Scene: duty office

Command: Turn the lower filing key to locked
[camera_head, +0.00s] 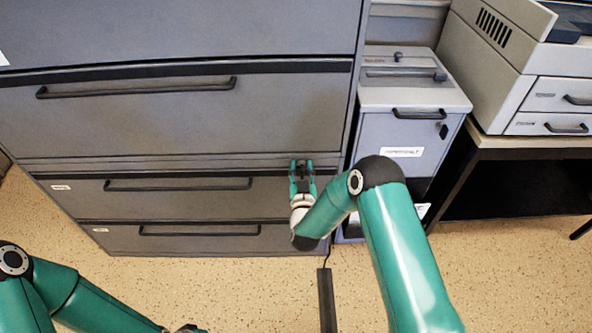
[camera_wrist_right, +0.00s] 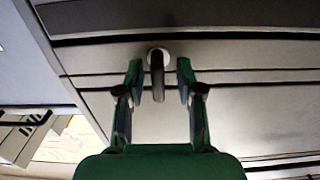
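The lower filing key (camera_wrist_right: 157,76) sits in a round pale lock on the grey filing cabinet front (camera_head: 200,122). In the right wrist view its dark, narrow grip stands upright in the picture. My right gripper (camera_head: 301,168) is at the cabinet's right side, by the lower drawers. In the wrist view its two fingers (camera_wrist_right: 159,82) stand open, one on each side of the key, with a visible gap on both sides. In the head view the gripper hides the key. My left gripper (camera_head: 188,329) shows only in part at the bottom edge, so its fingers cannot be made out.
The cabinet has long dark drawer handles (camera_head: 178,185). A smaller grey cabinet (camera_head: 385,160) stands to its right, with a printer (camera_head: 530,85) on a dark stand farther right. A dark strip (camera_head: 327,300) lies on the speckled floor. The floor in front is otherwise clear.

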